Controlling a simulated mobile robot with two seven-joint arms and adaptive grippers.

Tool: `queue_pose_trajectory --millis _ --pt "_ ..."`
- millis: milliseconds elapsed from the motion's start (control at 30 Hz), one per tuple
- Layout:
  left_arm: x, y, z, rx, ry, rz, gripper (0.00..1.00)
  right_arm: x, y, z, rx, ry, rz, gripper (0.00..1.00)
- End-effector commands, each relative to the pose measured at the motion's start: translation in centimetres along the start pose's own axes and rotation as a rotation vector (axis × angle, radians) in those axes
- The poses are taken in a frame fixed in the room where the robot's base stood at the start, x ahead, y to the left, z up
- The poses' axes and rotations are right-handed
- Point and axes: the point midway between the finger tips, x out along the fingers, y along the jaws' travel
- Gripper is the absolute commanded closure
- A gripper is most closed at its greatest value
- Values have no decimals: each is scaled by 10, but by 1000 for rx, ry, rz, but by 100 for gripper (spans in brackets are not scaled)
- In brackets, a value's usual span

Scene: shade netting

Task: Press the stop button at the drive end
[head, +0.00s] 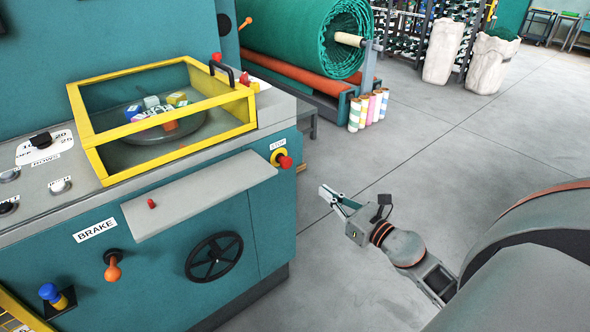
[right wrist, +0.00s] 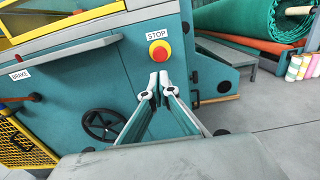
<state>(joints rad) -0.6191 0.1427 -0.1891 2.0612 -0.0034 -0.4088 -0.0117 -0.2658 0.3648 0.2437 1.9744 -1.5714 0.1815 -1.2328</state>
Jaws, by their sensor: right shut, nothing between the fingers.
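The stop button is a red mushroom head on a yellow base (head: 284,161), on the teal machine's right end below a STOP label. It also shows in the right wrist view (right wrist: 159,51), just above the fingertips. My right gripper (head: 325,192) is shut and empty, to the right of the button and a little lower in the head view, apart from it. In the right wrist view its fingertips (right wrist: 165,82) point toward the panel below the button. My left gripper is not in view.
The teal machine carries a yellow-framed clear guard (head: 180,150), a grey shelf (head: 200,195), a BRAKE label with an orange knob (head: 113,272) and a black handwheel (head: 214,257).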

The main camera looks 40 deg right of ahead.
Motion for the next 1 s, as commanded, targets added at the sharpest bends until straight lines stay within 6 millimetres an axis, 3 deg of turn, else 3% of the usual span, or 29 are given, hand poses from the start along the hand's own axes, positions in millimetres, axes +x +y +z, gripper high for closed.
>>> queue_pose_trajectory --millis 167,500,700,1000 --pt "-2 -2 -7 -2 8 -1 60 17 0 4 3 -6 0 100" --pt "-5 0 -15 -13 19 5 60 80 0 4 4 -5 0 100" --pt "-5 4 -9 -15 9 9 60 113 0 0 4 -1 0 100" --pt "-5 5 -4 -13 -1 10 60 138 0 0 2 0 0 100"
